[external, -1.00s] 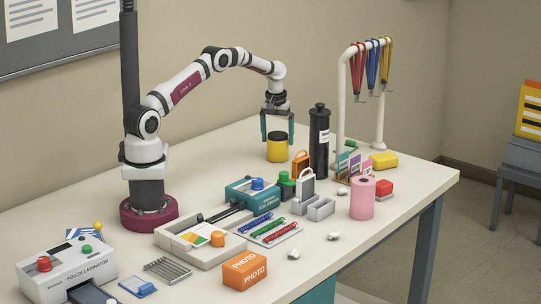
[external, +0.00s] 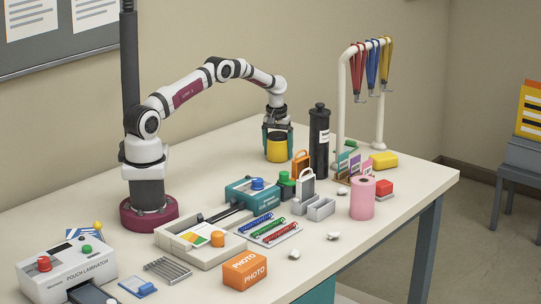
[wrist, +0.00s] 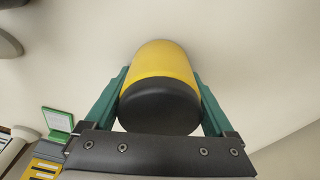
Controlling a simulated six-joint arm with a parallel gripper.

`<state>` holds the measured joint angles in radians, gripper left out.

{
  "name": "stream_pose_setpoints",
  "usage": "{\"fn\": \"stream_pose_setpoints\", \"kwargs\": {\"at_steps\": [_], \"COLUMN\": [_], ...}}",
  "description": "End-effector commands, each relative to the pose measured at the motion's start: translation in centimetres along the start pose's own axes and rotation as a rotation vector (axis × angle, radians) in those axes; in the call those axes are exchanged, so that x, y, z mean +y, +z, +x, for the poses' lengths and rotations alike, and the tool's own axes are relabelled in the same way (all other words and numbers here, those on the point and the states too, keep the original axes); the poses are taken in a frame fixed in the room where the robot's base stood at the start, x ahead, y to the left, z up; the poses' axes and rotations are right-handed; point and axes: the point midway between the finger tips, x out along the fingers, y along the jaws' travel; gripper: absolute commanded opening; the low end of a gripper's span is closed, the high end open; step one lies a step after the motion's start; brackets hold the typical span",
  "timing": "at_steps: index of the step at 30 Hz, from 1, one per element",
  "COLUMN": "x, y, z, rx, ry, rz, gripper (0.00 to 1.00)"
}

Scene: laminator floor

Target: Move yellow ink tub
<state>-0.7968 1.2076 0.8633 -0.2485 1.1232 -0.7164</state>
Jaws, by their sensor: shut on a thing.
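The yellow ink tub (external: 277,150) is a yellow cylinder with a black lid. It stands upright on the table, left of the tall black cylinder in the external view. My gripper (external: 277,140) is above and around it, with its green fingers down on either side. In the wrist view the tub (wrist: 163,62) lies between the two green fingers of my gripper (wrist: 160,95), which are shut on it. Its black lid faces the camera. I cannot tell any gap between the tub and the table.
The tall black cylinder (external: 319,143) and an orange tag-like block (external: 300,165) stand close on the right. A teal device (external: 252,192) sits in front. The table left of the tub is clear.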

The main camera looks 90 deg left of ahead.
Motion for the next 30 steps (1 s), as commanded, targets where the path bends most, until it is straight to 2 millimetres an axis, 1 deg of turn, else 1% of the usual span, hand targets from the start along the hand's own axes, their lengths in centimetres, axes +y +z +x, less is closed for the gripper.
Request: {"fn": "stream_pose_setpoints", "kwargs": {"at_steps": [1, 2, 3, 8, 24, 30], "x": [0.0, 0.0, 0.0, 0.4, 5.1, 6.0], "y": [0.0, 0.0, 0.0, 0.3, 4.1, 4.9], "z": [0.0, 0.0, 0.0, -0.1, -0.6, -0.6], "rx": [0.0, 0.0, 0.0, 0.0, 0.001, 0.0], "ry": [0.0, 0.0, 0.0, 0.0, 0.0, 0.0], "rz": [0.0, 0.0, 0.0, 0.001, 0.002, 0.001], "gripper": [0.35, 0.3, 0.28, 0.27, 0.27, 0.27]}}
